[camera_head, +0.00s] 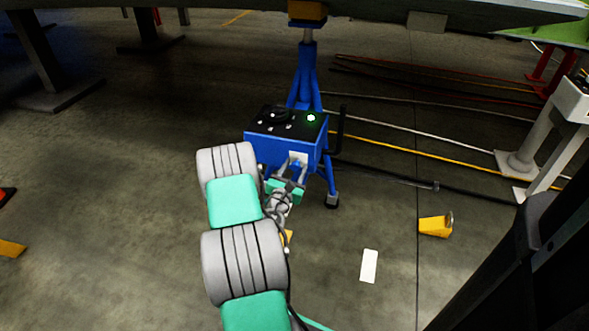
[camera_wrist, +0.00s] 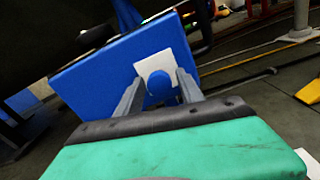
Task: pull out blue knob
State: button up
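The blue knob (camera_wrist: 161,84) sits on a white square plate (camera_wrist: 168,61) on the side of a blue box (camera_wrist: 100,80). My gripper (camera_wrist: 160,77) is in front of the plate, with one grey finger on each side of the knob. The fingers are apart, and small gaps seem to show between them and the knob, so contact is not clear. In the head view, the box (camera_head: 280,147) is on a blue jack stand, and my gripper (camera_head: 297,169) reaches its front face. The knob is small and partly hidden by the fingers there.
The box top carries dark controls and a lit green light (camera_head: 311,118). A dark crank handle (camera_head: 341,130) is at its right. Cables cross the floor behind. A yellow chock (camera_head: 435,226) and a white card (camera_head: 369,266) lie on open floor at right.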

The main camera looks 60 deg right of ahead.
grip_shut()
dwell(1.1)
